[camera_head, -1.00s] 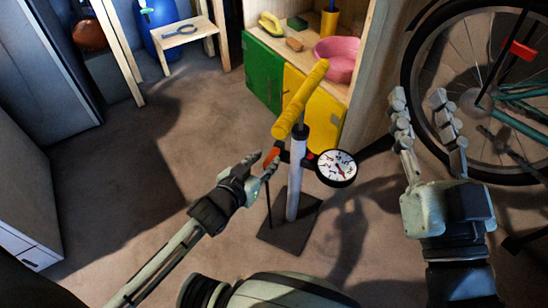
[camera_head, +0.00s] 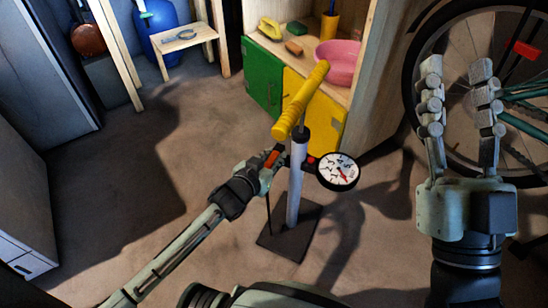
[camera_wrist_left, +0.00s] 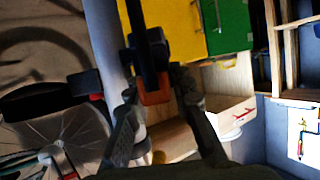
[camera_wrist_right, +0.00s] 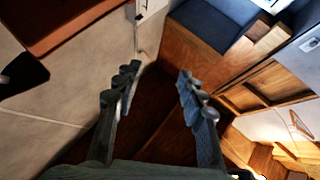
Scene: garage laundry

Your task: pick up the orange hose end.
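The orange hose end (camera_head: 272,158) is on the left side of the floor pump (camera_head: 297,180), just below its yellow handle (camera_head: 301,100). My left gripper (camera_head: 268,166) is right at it, and its fingers partly cover it in the head view. In the left wrist view the orange hose end (camera_wrist_left: 155,97) is between the two spread fingers (camera_wrist_left: 155,90), with small gaps visible on both sides. I cannot tell whether a finger touches it. My right gripper (camera_head: 457,85) is open and empty, raised in front of the bicycle.
The pump's round gauge (camera_head: 338,171) juts out on its right, and its dark base plate (camera_head: 290,232) rests on the floor. A bicycle wheel (camera_head: 417,70) stands at the right. A shelf with green and yellow doors (camera_head: 263,73) is behind. Floor on the left is clear.

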